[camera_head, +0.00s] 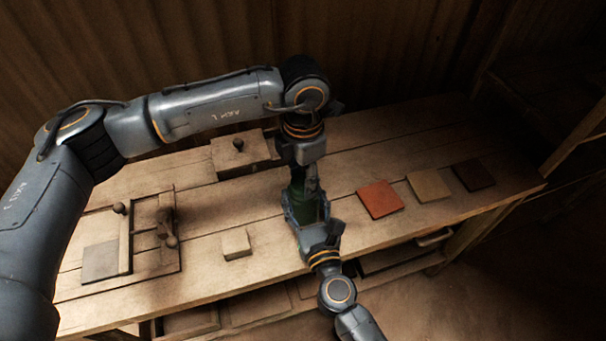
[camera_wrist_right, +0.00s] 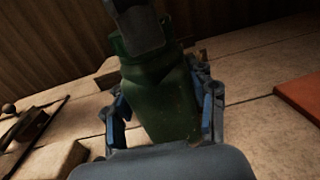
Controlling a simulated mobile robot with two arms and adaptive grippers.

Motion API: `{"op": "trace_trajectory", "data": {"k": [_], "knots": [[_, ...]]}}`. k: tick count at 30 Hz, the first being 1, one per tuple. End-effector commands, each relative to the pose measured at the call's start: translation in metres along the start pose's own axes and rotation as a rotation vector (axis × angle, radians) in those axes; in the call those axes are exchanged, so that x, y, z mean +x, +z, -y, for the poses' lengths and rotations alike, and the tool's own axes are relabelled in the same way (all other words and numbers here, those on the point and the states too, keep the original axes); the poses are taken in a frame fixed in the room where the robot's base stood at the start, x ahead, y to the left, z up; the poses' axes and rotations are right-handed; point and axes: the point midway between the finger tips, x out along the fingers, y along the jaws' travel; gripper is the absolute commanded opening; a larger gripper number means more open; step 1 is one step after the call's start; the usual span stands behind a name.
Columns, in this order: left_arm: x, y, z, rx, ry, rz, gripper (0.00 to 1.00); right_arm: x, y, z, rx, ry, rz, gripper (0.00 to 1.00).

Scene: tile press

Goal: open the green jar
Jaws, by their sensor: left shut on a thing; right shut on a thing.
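The green jar (camera_head: 299,193) stands over the middle of the workbench, mostly hidden between my two grippers. In the right wrist view the jar (camera_wrist_right: 166,98) looks dark green and glassy, tilted in the picture, with a wider green lid part (camera_wrist_right: 122,46) at its top. My right gripper (camera_head: 306,210) comes from the front and is shut around the jar's body, a finger on each side (camera_wrist_right: 162,105). My left gripper (camera_head: 304,172) comes down from above and is shut on the jar's top, at the lid. Its fingers partly hide the lid, and no gap shows.
On the workbench (camera_head: 345,160), red (camera_head: 380,199), tan (camera_head: 428,186) and dark (camera_head: 473,175) tiles lie to the right. A small pale block (camera_head: 236,244), a wooden press (camera_head: 155,235) and a knobbed wooden block (camera_head: 240,155) are to the left. A corrugated wall stands behind.

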Motion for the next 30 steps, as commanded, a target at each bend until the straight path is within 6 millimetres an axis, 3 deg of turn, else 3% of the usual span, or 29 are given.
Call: {"op": "trace_trajectory", "data": {"k": [21,27,30], "knots": [[-0.0005,0.0002,-0.0006,-1.523,0.0,-0.001,0.09,-0.0001,0.0001,-0.0001,0.0,0.0,0.0,0.0],[-0.0011,0.0004,-0.001,-1.782,0.0,0.001,0.09,-0.0001,0.0001,-0.0001,0.0,0.0,0.0,0.0],[-0.0012,0.0003,-0.0011,-1.786,0.0,0.001,0.09,-0.0001,0.0001,-0.0002,0.0,0.0,0.0,0.0]]}}
